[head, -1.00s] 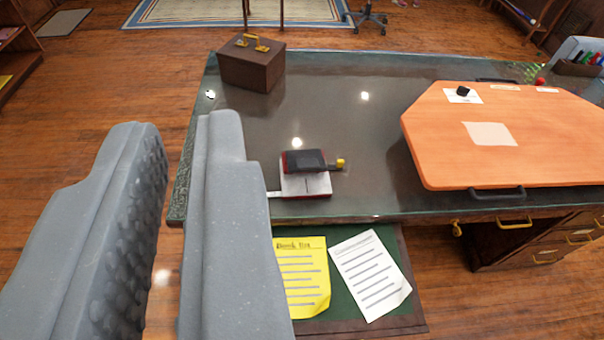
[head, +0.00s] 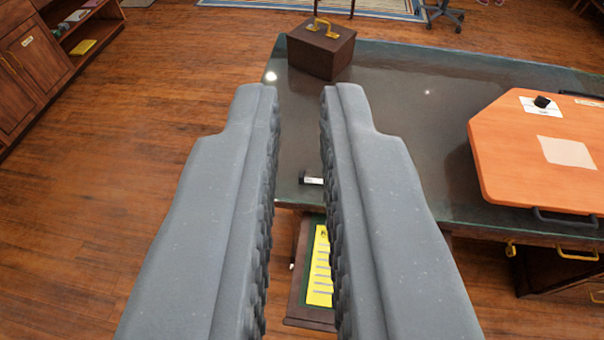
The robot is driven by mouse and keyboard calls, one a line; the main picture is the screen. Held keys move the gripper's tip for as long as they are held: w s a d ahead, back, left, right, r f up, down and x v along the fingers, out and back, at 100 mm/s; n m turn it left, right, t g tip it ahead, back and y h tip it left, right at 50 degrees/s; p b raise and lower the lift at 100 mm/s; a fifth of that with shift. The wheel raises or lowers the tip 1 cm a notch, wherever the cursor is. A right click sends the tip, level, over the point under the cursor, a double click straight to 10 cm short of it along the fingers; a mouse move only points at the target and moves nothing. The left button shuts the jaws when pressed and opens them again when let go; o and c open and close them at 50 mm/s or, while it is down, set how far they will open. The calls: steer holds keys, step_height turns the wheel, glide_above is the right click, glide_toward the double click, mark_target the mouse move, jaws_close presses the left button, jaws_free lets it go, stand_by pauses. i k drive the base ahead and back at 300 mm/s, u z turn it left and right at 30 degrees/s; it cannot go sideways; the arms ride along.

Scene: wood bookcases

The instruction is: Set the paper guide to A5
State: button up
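My gripper (head: 301,92) is open and empty, its two grey fingers apart in the middle of the view. Between the fingers, near the desk's front edge, a small white bar end with a dark tip (head: 312,180) shows. It appears to be the end of the paper guide that sticks out left of the hole punch. The punch itself is hidden behind my right finger. I cannot read any size marks on the guide.
A brown box with a yellow handle (head: 320,48) stands at the desk's far left corner. An orange board (head: 520,170) lies on the right of the dark desk (head: 430,110). A yellow sheet (head: 319,270) lies below the front edge, partly hidden.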

mark_target(302, 179)
steer(key=u, duration=0.7)
steer(key=i, duration=1)
steer(key=z, duration=1)
